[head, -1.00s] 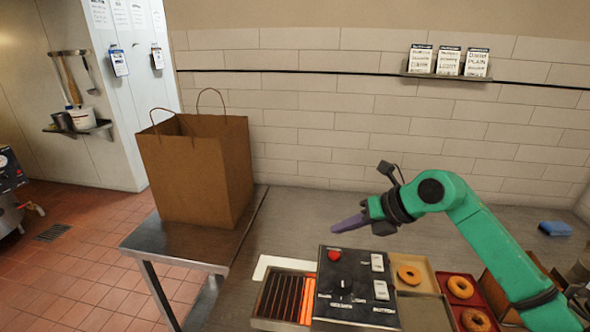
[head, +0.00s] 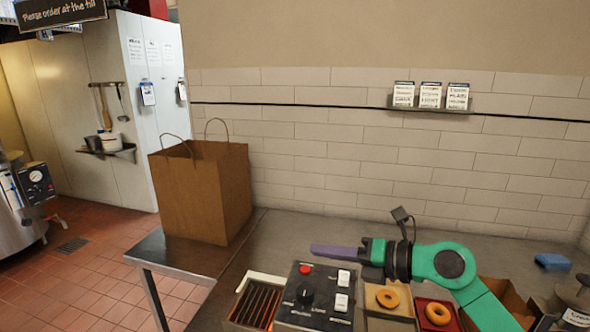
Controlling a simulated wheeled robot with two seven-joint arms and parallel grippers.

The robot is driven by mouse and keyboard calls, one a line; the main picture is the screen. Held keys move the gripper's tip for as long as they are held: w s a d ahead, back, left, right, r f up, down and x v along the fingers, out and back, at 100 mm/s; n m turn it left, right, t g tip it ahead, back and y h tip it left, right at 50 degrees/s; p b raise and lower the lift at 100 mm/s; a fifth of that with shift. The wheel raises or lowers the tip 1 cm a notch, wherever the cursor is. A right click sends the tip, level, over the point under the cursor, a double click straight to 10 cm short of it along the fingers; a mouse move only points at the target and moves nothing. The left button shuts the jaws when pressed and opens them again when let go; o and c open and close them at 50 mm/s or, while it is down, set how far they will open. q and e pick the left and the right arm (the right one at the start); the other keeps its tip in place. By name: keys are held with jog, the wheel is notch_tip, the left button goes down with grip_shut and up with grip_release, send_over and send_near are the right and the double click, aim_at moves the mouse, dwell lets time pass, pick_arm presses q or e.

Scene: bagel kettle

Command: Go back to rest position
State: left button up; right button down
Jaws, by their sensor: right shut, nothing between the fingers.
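My right arm comes in from the lower right. Its gripper (head: 340,250) points left above the counter, just behind the black control box. Its purple fingers are shut together with nothing between them. It is apart from the bagels and the paper bag. My left gripper is not in view.
A toaster grill (head: 256,303) with a black control box (head: 318,296) stands below the gripper. Bagels lie in a tan tray (head: 399,302) and a red tray (head: 424,325). A brown paper bag (head: 200,193) stands on the left table. A blue sponge (head: 552,262) lies far right.

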jog(key=d+r+m+t, duration=0.5)
jog(key=r+m+t, duration=0.2)
jog(key=m+t, duration=0.55)
jog(key=s+d+f+m+g+h, duration=0.1)
jog(key=d+f+m+g+h, duration=0.4)
jog(key=d+f+m+h, duration=1.15)
jog(key=s+a+f+m+g+y, duration=0.25)
jog(key=s+f+g, duration=0.35)
jog(key=s+f, duration=0.4)
jog(key=s+a+f+m+g+y, duration=0.1)
jog(key=s+f+m+g, duration=0.2)
jog(key=s+f+g, duration=0.55)
jog(key=s+f+t+b, duration=0.2)
jog(key=s+f+b, duration=0.15)
jog(key=f, duration=2.25)
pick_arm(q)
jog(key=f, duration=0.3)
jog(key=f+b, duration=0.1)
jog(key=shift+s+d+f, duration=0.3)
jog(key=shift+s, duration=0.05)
pick_arm(e)
jog(key=s+d+f+g, duration=0.1)
jog(key=s+d+f, duration=0.1)
jog(key=s+f, duration=1.6)
jog(key=shift+d+g, duration=0.3)
jog(key=shift+d, duration=0.05)
